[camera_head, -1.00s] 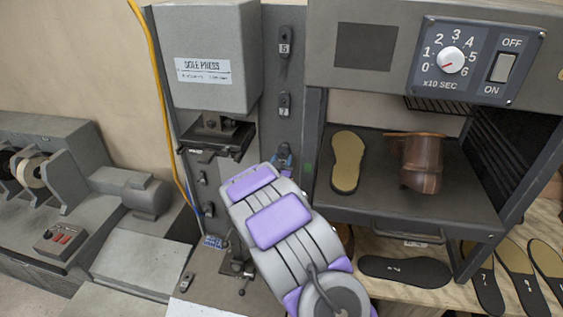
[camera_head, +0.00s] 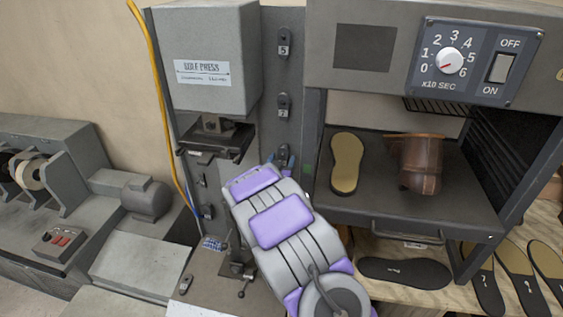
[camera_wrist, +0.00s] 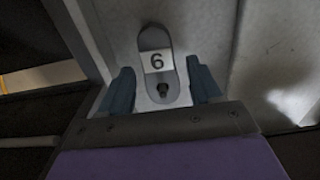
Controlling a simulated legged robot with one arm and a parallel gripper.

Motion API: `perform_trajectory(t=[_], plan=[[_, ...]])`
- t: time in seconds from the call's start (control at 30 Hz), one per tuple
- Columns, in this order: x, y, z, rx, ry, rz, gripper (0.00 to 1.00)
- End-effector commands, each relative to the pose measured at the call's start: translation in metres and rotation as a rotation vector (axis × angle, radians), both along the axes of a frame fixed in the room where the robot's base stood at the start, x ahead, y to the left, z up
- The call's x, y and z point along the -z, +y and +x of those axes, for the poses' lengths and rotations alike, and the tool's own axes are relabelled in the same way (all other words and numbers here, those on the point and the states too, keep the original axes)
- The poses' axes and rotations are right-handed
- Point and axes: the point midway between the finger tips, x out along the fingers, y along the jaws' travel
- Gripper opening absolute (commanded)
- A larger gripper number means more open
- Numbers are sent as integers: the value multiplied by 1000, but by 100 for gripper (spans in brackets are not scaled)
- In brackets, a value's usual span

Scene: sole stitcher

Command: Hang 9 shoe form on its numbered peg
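A dark rounded plate (camera_wrist: 156,48) is on the grey panel, between my fingers, in the wrist view. Its white label reads as a 6, but that view appears upside down against the head view, so it could be a 9. A dark peg (camera_wrist: 163,90) shows at its lower end there. My gripper (camera_wrist: 162,88) is open, with one blue finger on each side of the plate and gaps on both sides. In the head view the plate (camera_head: 283,151) shows just above my gripper (camera_head: 281,162), below the plates marked 5 (camera_head: 285,46) and 7 (camera_head: 284,106).
The sole press (camera_head: 205,60) stands left of the panel. The oven shelf (camera_head: 380,190) at right holds a tan sole (camera_head: 347,165) and a brown boot (camera_head: 420,163). Black soles (camera_head: 405,272) lie at lower right.

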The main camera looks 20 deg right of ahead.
Motion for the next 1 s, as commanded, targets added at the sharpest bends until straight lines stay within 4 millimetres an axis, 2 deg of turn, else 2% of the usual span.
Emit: perform_trajectory(t=[0.07,0.47,0.67,1.0], plan=[[0,0,0,0,1,1,72],[1,5,-7,-1,3,1,72],[3,23,-31,-4,5,0,72],[3,60,-85,-2,2,0,72]])
